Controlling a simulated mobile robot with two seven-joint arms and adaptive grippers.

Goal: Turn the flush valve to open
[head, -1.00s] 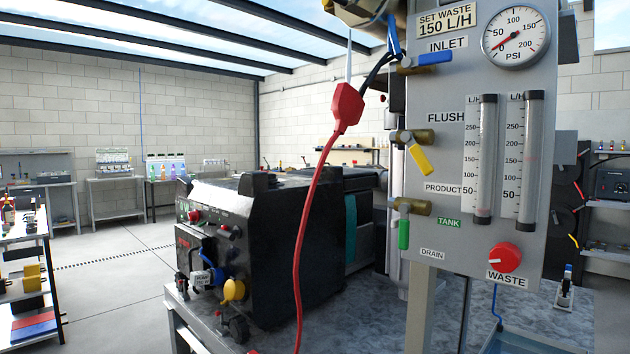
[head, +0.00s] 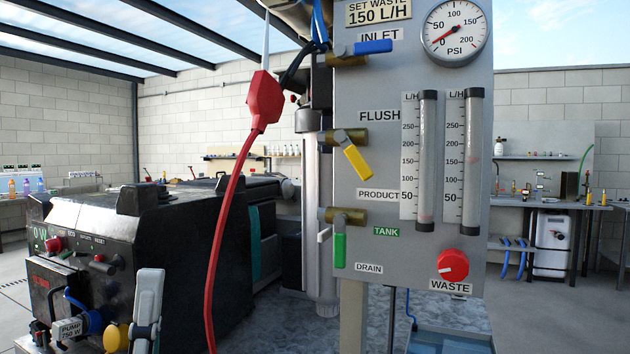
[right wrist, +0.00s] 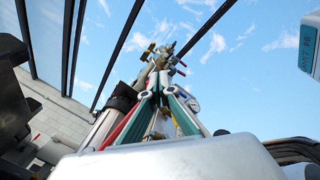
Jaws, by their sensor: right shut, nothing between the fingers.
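The flush valve has a brass body (head: 350,138) and a yellow lever (head: 357,163), beside the FLUSH label on the grey panel (head: 400,272). Its lever slants down to the right. My right gripper (head: 150,274) shows at the lower left of the head view, light grey, pointing up in front of the black pump unit. It is well to the left of and below the yellow lever in the picture, not touching it. In the right wrist view its fingers (right wrist: 160,75) are together and empty, with small valve parts beyond the tips. My left gripper is not in view.
A red cable with a red plug (head: 265,100) hangs between my right gripper and the panel. The inlet valve's blue lever (head: 373,47) is above, and the tank valve's green lever (head: 340,250) below. The black pump unit (head: 190,260) stands at left. A red waste knob (head: 453,265) is at lower right.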

